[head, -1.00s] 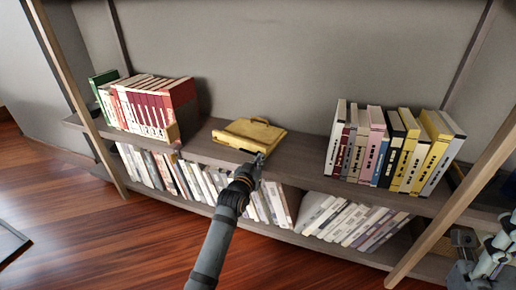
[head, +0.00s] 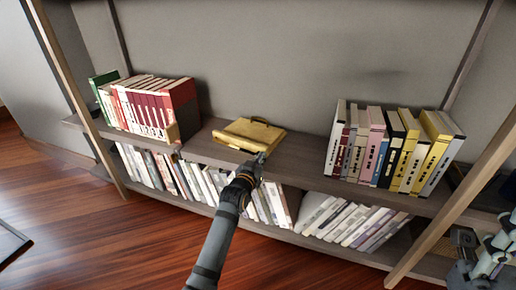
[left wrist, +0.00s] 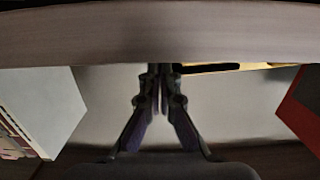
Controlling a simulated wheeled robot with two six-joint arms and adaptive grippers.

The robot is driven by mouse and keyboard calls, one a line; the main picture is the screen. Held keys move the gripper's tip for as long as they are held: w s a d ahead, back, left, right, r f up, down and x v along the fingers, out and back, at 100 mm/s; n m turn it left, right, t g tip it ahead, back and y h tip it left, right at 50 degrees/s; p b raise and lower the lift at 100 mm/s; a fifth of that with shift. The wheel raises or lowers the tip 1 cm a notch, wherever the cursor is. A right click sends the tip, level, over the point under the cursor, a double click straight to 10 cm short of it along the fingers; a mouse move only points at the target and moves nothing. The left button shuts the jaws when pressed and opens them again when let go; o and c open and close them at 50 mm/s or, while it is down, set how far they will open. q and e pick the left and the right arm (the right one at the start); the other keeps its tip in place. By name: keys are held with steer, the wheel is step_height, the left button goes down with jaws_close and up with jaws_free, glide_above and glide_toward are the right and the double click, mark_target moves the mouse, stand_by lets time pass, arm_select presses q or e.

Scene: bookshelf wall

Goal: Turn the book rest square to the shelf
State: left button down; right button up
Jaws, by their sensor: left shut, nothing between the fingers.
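The yellow book rest (head: 243,130) lies on the upper shelf board, between the two groups of upright books. It sits at a slight angle to the shelf's front edge. My left gripper (head: 260,158) is shut and empty at its near right corner, and I cannot tell whether it touches. In the left wrist view the fingertips (left wrist: 161,70) are together, and a strip of the yellow rest (left wrist: 225,68) shows beside them. The rest's other parts are hidden there. Part of my right arm shows at the right edge of the head view; its fingers cannot be made out.
Red and white books (head: 150,105) stand on the shelf to the left, with a green one at the end. Mixed books (head: 390,150) stand to the right. The shelf board (head: 305,150) is bare between the rest and the right books. A lower shelf holds many leaning books.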

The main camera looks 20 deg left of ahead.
arm_select(q)
steer(key=shift+w, duration=1)
steer(key=shift+w+d, duration=0.1)
steer(key=shift+w, duration=1)
steer(key=shift+s+r+p, duration=0.25)
steer(key=shift+s+p, duration=0.85)
steer(key=shift+p, duration=0.1)
steer(key=shift+s+f+p, duration=0.15)
steer(key=shift+s+p, duration=0.6)
steer(key=shift+s, duration=0.15)
steer(key=shift+f, duration=0.1)
steer(key=shift+s, duration=0.1)
